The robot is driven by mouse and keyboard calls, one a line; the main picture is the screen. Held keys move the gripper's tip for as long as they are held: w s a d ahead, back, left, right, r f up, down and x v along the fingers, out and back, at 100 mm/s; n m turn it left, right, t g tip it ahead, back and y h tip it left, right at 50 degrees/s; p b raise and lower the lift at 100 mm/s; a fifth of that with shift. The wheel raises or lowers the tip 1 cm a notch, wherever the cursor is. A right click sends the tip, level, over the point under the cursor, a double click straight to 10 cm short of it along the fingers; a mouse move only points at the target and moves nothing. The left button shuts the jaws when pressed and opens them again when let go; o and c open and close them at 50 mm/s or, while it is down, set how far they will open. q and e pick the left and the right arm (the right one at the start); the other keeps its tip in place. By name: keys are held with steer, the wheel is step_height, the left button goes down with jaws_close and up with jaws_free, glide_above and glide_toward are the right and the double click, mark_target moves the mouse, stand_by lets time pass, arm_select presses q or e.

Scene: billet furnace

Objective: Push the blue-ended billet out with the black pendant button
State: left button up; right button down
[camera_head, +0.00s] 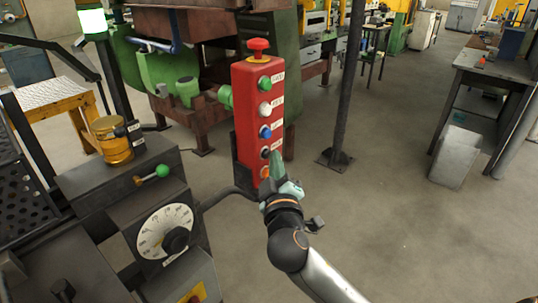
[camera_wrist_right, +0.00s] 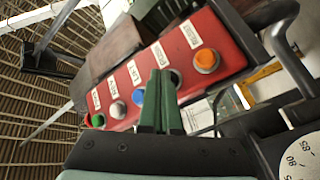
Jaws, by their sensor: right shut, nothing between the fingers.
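The red pendant box (camera_head: 255,115) stands upright in the middle of the head view, with a column of coloured buttons under a red mushroom knob. The black button (camera_head: 265,153) is low on its face, between the blue and orange ones. My right gripper (camera_head: 275,158) is at the lower part of the face, its green fingers shut and empty. In the right wrist view the closed fingers (camera_wrist_right: 161,75) point at the pendant and their tips lie by the black button (camera_wrist_right: 175,77). Whether they touch it I cannot tell. My left gripper and the blue-ended billet are not in view.
A dark console with a white dial (camera_head: 165,230) and a green-ended lever (camera_head: 162,171) stands left of the pendant. A dark post (camera_head: 346,90) rises behind it. A workbench (camera_head: 497,65) is at the right. The floor between is clear.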

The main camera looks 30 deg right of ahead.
steer(key=shift+w+a, duration=0.1)
steer(key=shift+w, duration=0.1)
stand_by(0.5)
steer(key=shift+s+d, duration=0.35)
steer(key=shift+s, duration=0.55)
steer(key=shift+s+d, duration=0.3)
steer(key=shift+s, duration=0.45)
steer(key=shift+s+d, duration=0.35)
steer(key=shift+s, duration=0.45)
steer(key=shift+s+d, duration=0.3)
steer(key=shift+s, duration=0.45)
stand_by(0.8)
